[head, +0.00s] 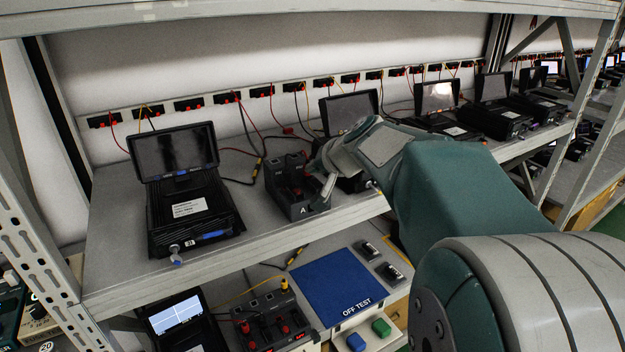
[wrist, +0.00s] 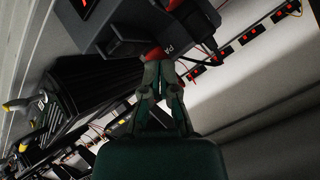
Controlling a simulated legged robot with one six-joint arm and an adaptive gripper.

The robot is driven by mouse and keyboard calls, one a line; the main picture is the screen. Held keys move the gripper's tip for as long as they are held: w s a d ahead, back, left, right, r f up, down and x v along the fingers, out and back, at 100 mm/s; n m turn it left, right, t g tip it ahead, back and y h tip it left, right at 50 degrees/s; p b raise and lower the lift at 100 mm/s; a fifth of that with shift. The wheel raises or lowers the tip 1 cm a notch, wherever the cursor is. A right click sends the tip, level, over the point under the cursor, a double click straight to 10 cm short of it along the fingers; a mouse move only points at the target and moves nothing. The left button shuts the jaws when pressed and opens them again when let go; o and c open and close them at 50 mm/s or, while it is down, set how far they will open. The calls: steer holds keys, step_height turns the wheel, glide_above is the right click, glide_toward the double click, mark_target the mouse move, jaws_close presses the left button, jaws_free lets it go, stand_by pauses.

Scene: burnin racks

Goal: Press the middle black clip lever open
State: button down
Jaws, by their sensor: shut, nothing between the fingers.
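A dark grey clip fixture (head: 285,203) marked "A" sits on the upper shelf, with black upright blocks at its back and red parts on top. My gripper (head: 323,182) is at its right side and hides part of it. In the wrist view the fixture (wrist: 112,22) fills the top, tilted in the picture. A black lever-like part (wrist: 125,43) shows there beside a red part (wrist: 154,53). My gripper (wrist: 160,58) is shut and empty, with its tips close to the red part. I cannot tell whether they touch, or which lever is the middle one.
A black monitor unit (head: 190,205) stands left of the fixture, and another (head: 348,112) behind my gripper. Red and black wires run from sockets on the back rail. The lower shelf holds a blue "OFF TEST" mat (head: 335,283) and a second clip fixture (head: 272,322).

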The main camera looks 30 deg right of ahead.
mark_target(316, 183)
steer(key=shift+f, duration=0.7)
stand_by(0.8)
steer(key=shift+r, duration=0.15)
steer(key=shift+r, duration=0.65)
steer(key=shift+s+r, duration=0.2)
steer(key=shift+r, duration=1.05)
steer(key=shift+s+r, duration=0.15)
steer(key=shift+r, duration=1.1)
